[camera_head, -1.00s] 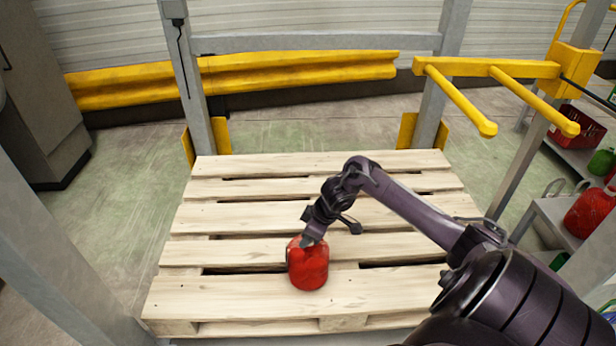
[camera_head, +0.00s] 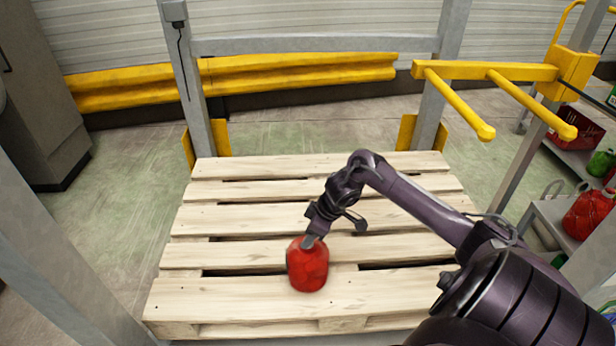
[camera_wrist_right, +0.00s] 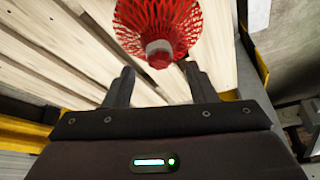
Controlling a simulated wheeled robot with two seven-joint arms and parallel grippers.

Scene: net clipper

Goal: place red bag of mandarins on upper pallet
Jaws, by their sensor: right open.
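The red net bag of mandarins (camera_head: 307,268) rests on the near middle boards of the wooden pallet (camera_head: 230,297). My right gripper (camera_head: 314,240) is just above the top of the bag. In the right wrist view the bag (camera_wrist_right: 160,20) is beyond the open fingers (camera_wrist_right: 159,70). Its pale grey clip (camera_wrist_right: 158,50) is in line with the gap between the fingertips, and the jaws are not shut on it. The exact distance between clip and fingertips is hard to tell. My left gripper is not in view.
Grey posts (camera_head: 188,80) and a yellow guard rail (camera_head: 300,72) stand behind the pallet. Yellow prongs (camera_head: 455,105) jut out at the upper right. A shelf at the right holds another red bag (camera_head: 588,214), and green bags (camera_head: 600,163) are behind it. The pallet's left boards are clear.

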